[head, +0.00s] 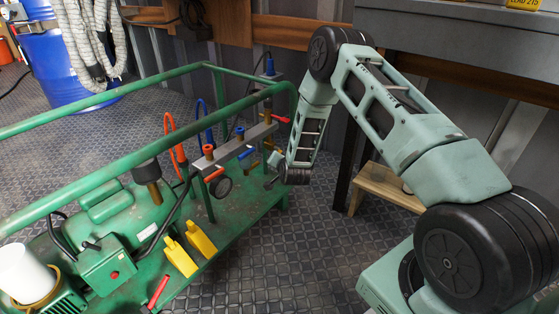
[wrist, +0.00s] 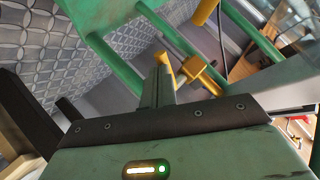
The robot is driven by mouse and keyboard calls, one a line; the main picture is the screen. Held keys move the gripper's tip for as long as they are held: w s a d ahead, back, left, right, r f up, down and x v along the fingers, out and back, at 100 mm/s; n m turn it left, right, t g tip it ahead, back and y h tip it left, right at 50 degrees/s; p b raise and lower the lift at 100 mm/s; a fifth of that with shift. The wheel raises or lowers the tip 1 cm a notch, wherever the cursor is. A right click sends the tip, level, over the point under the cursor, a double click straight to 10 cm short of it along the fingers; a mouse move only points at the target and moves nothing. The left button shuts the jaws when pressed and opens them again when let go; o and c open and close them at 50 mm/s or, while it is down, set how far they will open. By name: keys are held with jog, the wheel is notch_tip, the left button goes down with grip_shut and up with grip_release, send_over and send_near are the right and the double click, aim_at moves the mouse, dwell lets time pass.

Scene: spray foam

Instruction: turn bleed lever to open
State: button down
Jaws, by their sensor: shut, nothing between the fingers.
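A yellow valve (wrist: 198,76) shows in the wrist view, with a yellow handle-like piece (wrist: 164,68) just beyond my fingertips. I take this piece to be the bleed lever, but cannot be sure. In the head view, yellow parts (head: 276,160) show low beside the manifold, next to my wrist. My gripper (head: 268,185) is low at the right end of the green cart; it also shows in the wrist view (wrist: 158,72). The fingers are shut and empty, their tips close to the yellow piece. I cannot tell whether they touch it.
The green cart frame (head: 130,160) has rails and a post close around my gripper. A wooden stool (head: 385,187) stands right of my forearm. The floor in front is clear.

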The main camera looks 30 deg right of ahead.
jog(key=shift+w+d+f+n+t+h+b, duration=0.1)
jog(key=shift+d+f+n+t+h+b, duration=0.15)
jog(key=shift+f+n+t+h+b, duration=0.35)
jog(key=shift+w+d+f+n+t+h+b, duration=0.1)
jog(key=shift+d+f+n+t+h+b, duration=0.15)
jog(key=shift+n+t+h, duration=0.5)
jog(key=shift+w+d+f+n+t+h+b, duration=0.1)
jog(key=shift+d+f+n+t+h+b, duration=0.25)
jog(key=shift+f+n+t+h, duration=0.3)
jog(key=shift+r, duration=0.2)
